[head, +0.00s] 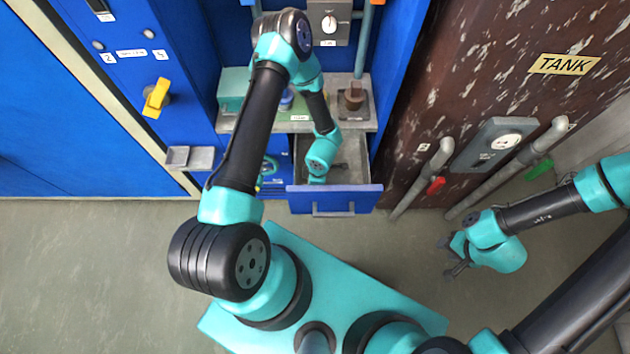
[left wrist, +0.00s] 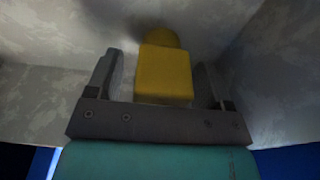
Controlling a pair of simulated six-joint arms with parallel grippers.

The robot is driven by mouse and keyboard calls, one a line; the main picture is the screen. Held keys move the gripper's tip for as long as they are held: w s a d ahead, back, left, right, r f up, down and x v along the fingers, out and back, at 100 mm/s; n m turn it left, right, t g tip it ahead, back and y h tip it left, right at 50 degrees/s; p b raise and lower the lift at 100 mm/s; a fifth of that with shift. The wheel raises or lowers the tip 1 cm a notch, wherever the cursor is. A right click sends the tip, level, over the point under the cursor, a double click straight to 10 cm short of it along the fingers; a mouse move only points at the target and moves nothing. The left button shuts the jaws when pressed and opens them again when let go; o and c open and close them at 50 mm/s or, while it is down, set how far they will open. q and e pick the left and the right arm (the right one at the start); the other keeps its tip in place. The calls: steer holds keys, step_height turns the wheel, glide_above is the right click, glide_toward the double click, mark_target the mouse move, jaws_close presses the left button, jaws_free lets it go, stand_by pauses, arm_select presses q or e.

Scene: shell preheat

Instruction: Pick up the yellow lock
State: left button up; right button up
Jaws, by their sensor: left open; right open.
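The yellow lock (left wrist: 165,76) lies in a grey-walled drawer, seen in the left wrist view. My left gripper (left wrist: 158,68) is open, with one finger on each side of the lock and a visible gap on both sides. In the head view my left arm reaches down into the open drawer (head: 334,199), and its wrist hides the lock and the fingers there. My right gripper (head: 457,257) is open and empty, over the floor at the right.
The blue drawer front stands out from the cabinet. Above it is a shelf (head: 350,126) with a brown item (head: 353,96) and a teal box (head: 234,88). A yellow handle (head: 156,98) is on the left panel. Pipes (head: 425,178) run along the tank at right.

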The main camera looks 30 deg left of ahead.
stand_by(0.4)
arm_select(q)
steer(key=c, duration=1)
steer(key=shift+c, duration=0.2)
step_height(320, 180, up, 28)
stand_by(0.4)
stand_by(0.7)
steer(key=w+d+m+t, duration=0.1)
steer(key=w+d+m, duration=0.1)
steer(key=w+m, duration=0.6)
steer(key=w+d+m, duration=0.2)
steer(key=w+m, duration=0.6)
steer(key=m, duration=0.2)
steer(key=shift+d+f+t+h, duration=0.25)
steer(key=shift+f+t+h, duration=0.05)
steer(key=shift+f+t, duration=0.15)
